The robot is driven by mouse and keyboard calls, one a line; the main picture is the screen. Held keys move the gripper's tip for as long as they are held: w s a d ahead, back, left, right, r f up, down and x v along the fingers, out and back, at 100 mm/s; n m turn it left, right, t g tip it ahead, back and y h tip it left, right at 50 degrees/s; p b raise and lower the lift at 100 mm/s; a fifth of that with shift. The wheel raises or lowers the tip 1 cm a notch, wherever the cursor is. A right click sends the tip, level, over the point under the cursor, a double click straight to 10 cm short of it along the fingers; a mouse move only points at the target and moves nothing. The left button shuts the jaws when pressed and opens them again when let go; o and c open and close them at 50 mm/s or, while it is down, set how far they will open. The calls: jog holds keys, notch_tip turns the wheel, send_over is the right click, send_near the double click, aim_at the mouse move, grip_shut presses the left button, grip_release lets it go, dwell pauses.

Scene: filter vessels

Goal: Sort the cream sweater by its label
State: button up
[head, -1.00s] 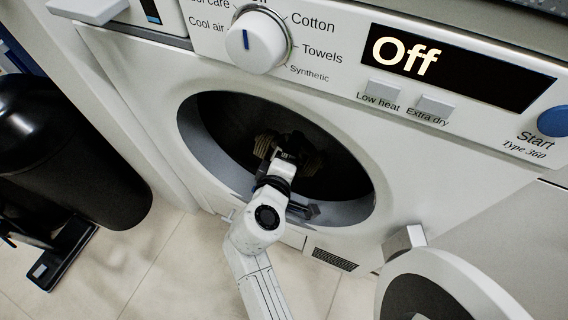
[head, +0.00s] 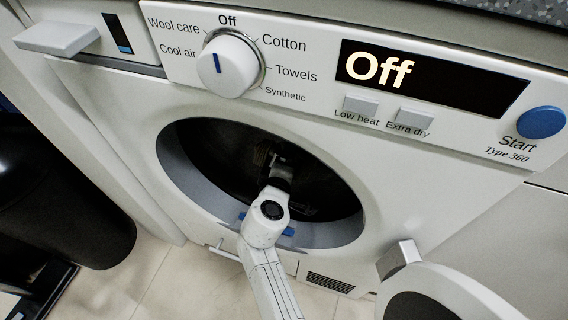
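My gripper (head: 276,158) reaches through the open round door of the white dryer (head: 400,185), deep into its dark drum (head: 215,150). Its fingers are too dark and far in to tell whether they are open or shut. No label can be made out.
The blue Start button (head: 541,122) is at right. The open door (head: 440,295) stands at lower right. A black bin (head: 60,205) stands at left on pale floor tiles.

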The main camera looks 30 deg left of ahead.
jog(key=o, duration=1)
jog(key=shift+c, duration=0.2)
jog(key=p+v, duration=0.5)
jog(key=v, duration=0.5)
jog(key=shift+s, duration=0.35)
jog(key=shift+d, duration=0.1)
